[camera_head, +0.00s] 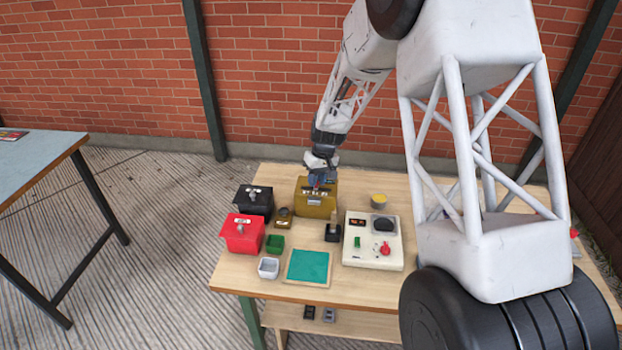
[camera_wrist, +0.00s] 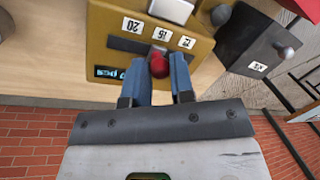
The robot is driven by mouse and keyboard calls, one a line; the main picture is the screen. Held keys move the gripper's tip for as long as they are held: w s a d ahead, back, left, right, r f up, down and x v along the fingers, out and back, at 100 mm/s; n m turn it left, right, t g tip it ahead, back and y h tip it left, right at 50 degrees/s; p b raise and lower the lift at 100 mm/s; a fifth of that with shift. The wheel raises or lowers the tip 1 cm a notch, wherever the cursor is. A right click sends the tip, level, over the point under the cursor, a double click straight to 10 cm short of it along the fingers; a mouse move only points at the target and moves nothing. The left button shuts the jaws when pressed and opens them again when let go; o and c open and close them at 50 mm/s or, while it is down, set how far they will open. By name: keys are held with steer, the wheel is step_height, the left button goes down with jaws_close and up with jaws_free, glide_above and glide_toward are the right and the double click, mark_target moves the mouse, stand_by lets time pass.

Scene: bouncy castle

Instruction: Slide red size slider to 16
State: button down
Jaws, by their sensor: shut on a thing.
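An ochre box (camera_head: 301,202) stands at the back of the wooden table; its front panel (camera_wrist: 98,30) fills the upper middle of the wrist view. A dark slot (camera_wrist: 125,44) runs across it beside the upside-down labels 20 (camera_wrist: 131,25), 16 (camera_wrist: 161,34) and 12 (camera_wrist: 186,42). The red slider knob (camera_wrist: 159,66) stands out from the slot, roughly in line with 16; its exact alignment is hard to judge. My gripper (camera_wrist: 164,72) has its blue fingers shut on the knob. In the head view, my gripper (camera_head: 319,184) is at the ochre box's top.
A black box (camera_head: 254,201) and a red box (camera_head: 241,234) stand left of the ochre box. A teal mat (camera_head: 307,267) lies in front.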

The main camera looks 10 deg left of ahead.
mark_target(321, 188)
steer(key=c, duration=1)
jaws_free()
steer(key=r, duration=0.2)
steer(key=d+r, duration=0.1)
steer(key=r, duration=0.2)
steer(key=w+r, duration=0.1)
steer(key=r, duration=0.1)
steer(key=shift+d+r, duration=0.15)
steer(key=shift+r, duration=0.2)
steer(key=shift+s, duration=0.1)
